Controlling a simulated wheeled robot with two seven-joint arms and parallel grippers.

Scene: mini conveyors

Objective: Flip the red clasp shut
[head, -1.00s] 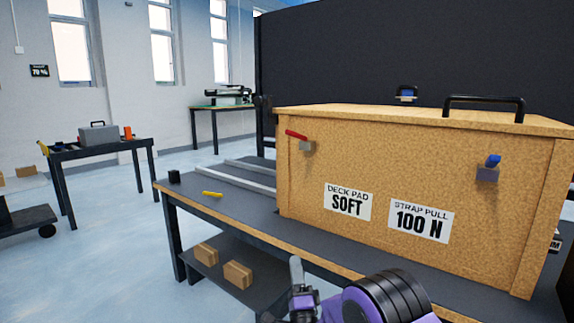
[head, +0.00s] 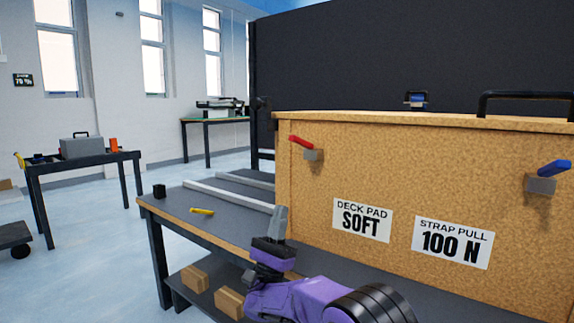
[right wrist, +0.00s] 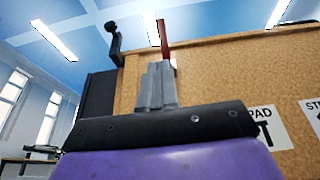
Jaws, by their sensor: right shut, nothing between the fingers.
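The red clasp (head: 301,142) is a small lever on a grey block (head: 313,155) at the upper left of the wooden crate's front (head: 400,165). Its lever tilts up to the left, away from the block. My right gripper (head: 281,210) is in front of the crate, below and a little left of the clasp, fingers pointing up. Its fingers are together and empty. In the right wrist view the red lever (right wrist: 163,38) stands just beyond the closed fingertips (right wrist: 157,68); the grey block is hidden there. My left gripper is not in view.
A blue clasp (head: 554,167) is on the crate's right side. Black handles (head: 527,94) are on the lid. The dark bench (head: 225,208) holds a yellow marker (head: 202,211), a black cup (head: 159,190) and rails left of the crate. Small boxes (head: 195,278) lie on the shelf below.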

